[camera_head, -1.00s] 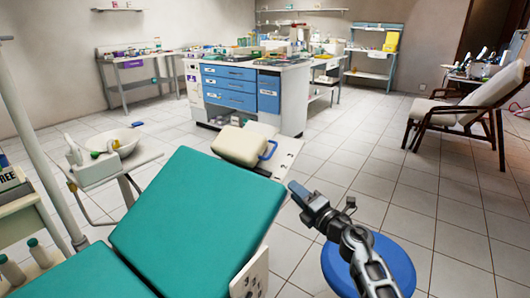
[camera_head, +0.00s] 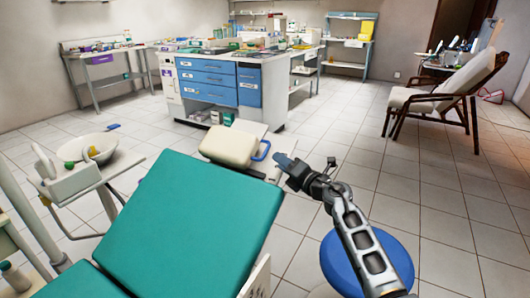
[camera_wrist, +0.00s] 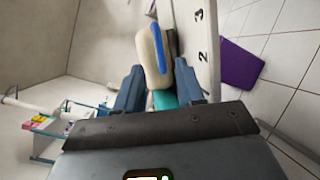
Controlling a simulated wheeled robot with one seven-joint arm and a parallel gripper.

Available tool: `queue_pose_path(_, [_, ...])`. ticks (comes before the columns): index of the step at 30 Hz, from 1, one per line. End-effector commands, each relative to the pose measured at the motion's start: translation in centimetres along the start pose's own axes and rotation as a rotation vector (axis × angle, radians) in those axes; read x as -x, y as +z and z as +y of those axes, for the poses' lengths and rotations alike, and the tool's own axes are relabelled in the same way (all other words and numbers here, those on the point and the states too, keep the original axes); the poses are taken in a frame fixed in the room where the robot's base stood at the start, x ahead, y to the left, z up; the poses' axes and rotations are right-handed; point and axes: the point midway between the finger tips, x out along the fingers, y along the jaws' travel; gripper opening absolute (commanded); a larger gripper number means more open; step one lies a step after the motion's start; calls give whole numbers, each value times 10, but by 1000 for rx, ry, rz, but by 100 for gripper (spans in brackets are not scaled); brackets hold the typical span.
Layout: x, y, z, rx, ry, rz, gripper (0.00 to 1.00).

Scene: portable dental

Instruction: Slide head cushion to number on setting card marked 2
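The cream head cushion (camera_head: 228,146) sits at the top end of the teal dental chair back (camera_head: 195,215), with a blue loop handle (camera_head: 262,151) on its right side. My gripper (camera_head: 285,164) is just right of the handle, apparently apart from it. In the wrist view my gripper (camera_wrist: 159,84) is open, and the cushion (camera_wrist: 147,58) and blue handle (camera_wrist: 159,48) show beyond and between its fingers. The white setting card (camera_wrist: 203,38) beside the cushion shows the numbers 3 and 2. In the head view the card is partly hidden by my gripper.
A blue round stool (camera_head: 340,262) stands below my arm. A basin unit (camera_head: 85,150) is left of the chair. A white cabinet with blue drawers (camera_head: 207,78) stands behind, and a cushioned armchair (camera_head: 440,98) at right. Tiled floor between them is clear.

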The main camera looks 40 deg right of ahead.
Motion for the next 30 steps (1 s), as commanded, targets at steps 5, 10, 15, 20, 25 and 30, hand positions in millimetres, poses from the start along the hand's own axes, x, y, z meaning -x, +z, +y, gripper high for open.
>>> queue_pose_path(5, [-26,-1,0,3,3,2,38])
queue_pose_path(10, [-51,-1,-1,1,2,1,38])
queue_pose_path(15, [-67,-1,0,0,2,0,38])
queue_pose_path(20, [-72,0,0,-1,1,0,38])
queue_pose_path(25, [-72,0,1,-1,1,0,38])
queue_pose_path(30, [-72,0,1,0,1,0,26])
